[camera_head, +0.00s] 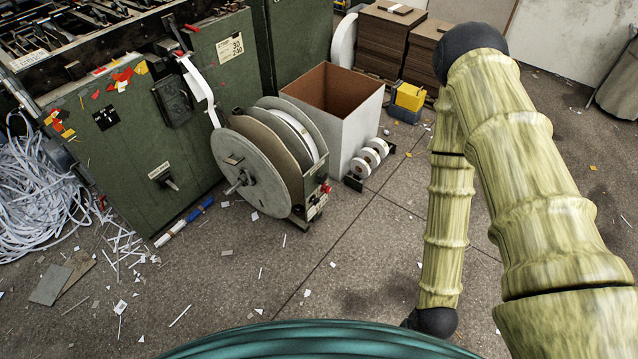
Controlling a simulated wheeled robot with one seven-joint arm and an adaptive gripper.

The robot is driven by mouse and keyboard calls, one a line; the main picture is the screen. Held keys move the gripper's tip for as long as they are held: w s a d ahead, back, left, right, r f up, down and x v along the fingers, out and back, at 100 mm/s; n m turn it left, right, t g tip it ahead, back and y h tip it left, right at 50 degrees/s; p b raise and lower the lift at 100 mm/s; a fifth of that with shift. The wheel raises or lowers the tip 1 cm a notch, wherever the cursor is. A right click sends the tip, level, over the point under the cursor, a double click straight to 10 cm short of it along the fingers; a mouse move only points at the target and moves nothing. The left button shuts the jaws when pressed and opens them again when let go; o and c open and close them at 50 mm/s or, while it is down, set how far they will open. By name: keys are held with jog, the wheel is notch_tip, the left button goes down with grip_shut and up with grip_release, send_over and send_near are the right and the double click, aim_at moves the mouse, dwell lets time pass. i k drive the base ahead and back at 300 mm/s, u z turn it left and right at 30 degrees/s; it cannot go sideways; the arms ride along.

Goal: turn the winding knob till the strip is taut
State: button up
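A large reel with a grey disc face (262,190) stands on the floor beside the green machine. A small knob or crank (236,184) sticks out from the middle of its face; I take this as the winding knob. A white strip (200,88) runs from the upper edge of the machine down to the top of the reel, with a slight bend; I cannot tell how taut it is. My arm rises at the right and folds down to a dark joint near the bottom middle. My gripper is not in view. Nothing of mine touches the reel or knob.
The green machine (120,150) stands left, with a handle (166,181) on its side. A small control box (317,200) is on the reel's right. An open carton (318,125) and white rolls (368,158) stand behind. Loose strips (40,195) pile left. Front floor has scraps.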

aim_at(323, 177)
jog(key=i, duration=1)
jog(key=z, duration=0.6)
